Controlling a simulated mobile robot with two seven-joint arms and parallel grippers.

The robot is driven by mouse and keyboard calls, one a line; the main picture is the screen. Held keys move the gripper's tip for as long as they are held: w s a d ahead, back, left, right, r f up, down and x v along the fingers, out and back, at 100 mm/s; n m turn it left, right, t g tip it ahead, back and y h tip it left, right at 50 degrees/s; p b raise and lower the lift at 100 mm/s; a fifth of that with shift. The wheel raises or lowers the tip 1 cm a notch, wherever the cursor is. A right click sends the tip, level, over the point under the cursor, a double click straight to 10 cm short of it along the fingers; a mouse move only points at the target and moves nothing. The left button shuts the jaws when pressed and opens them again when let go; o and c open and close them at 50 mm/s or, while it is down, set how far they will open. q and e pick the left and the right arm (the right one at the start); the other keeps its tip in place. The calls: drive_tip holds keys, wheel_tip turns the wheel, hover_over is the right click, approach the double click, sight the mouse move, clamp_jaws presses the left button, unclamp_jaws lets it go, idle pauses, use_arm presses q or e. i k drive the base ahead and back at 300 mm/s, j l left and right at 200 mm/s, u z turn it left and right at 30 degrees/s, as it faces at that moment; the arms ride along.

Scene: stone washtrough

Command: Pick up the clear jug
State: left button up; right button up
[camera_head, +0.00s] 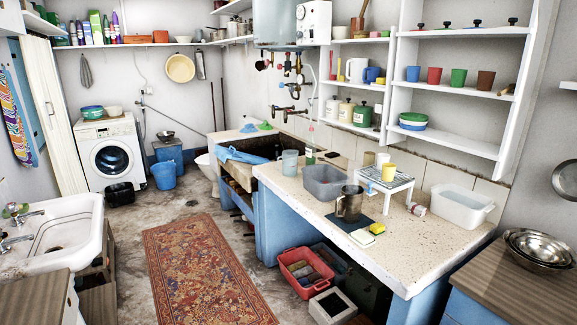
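A see-through, smoky-looking jug (350,203) with a handle on its left stands upright on a dark mat (344,225) on the speckled counter. Another translucent, pale grey-blue vessel (289,163) stands farther back on the counter, near the trough; I cannot tell whether it has a handle. Neither of my grippers is in view, and nothing is seen touching either vessel.
The counter's front right is clear. A red crate (306,273) and a patterned rug (205,270) lie on the floor.

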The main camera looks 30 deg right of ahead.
sight(290, 157)
drive_tip(key=z, duration=1.25)
drive_tip(key=i+j+z, duration=0.35)
drive_tip(key=i, duration=0.45)
drive_tip(key=i+j+z, duration=0.3)
drive_tip(key=i+j, duration=0.45)
drive_tip(key=i+j+z, duration=0.35)
drive_tip(key=i+j, duration=0.35)
drive_tip(key=j, duration=0.15)
